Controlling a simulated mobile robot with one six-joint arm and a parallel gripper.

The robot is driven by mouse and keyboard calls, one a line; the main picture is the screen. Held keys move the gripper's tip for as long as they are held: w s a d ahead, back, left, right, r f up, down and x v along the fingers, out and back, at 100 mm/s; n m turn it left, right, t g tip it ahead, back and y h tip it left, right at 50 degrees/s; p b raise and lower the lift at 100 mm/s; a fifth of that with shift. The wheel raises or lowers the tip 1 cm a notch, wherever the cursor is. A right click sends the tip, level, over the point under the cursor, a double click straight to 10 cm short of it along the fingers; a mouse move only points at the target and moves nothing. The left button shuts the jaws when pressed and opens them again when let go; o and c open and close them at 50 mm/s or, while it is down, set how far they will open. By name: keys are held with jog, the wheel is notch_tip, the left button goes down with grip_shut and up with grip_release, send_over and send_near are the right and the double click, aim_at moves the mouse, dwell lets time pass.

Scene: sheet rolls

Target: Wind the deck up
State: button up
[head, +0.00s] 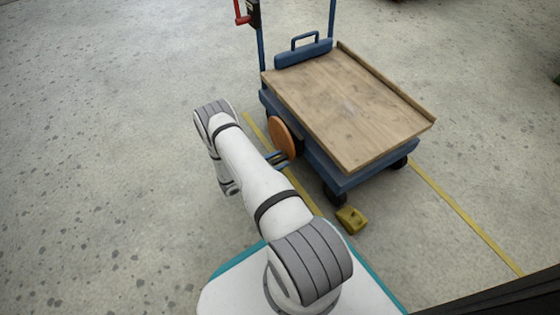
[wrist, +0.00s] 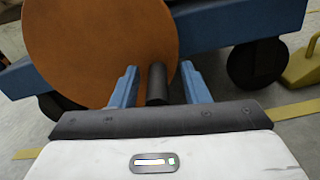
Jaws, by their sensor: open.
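The cart's wooden deck (head: 345,105) lies on a blue frame (head: 370,172). An orange disc (head: 284,138) stands upright on the cart's near left side; it fills the upper left of the wrist view (wrist: 100,45). A dark stub handle (wrist: 157,83) sticks out from the disc's lower right part towards me. My gripper (head: 278,158) is beside the disc. In the wrist view its two blue fingers (wrist: 159,88) are open, one on each side of the handle, with a gap on both sides. The fingertips are close to the disc; whether they touch it I cannot tell.
A yellow block (head: 351,219) sits on the floor by the cart's front wheel (head: 335,197). Blue posts (head: 331,18) rise at the cart's far end, with a red handle (head: 241,13) on the left one. The concrete floor to the left is clear.

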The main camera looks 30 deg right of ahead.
jog(key=c, duration=0.9)
jog(key=shift+s, duration=0.1)
jog(key=shift+s+d, duration=0.1)
jog(key=shift+d, duration=0.25)
jog(key=shift+a, duration=0.35)
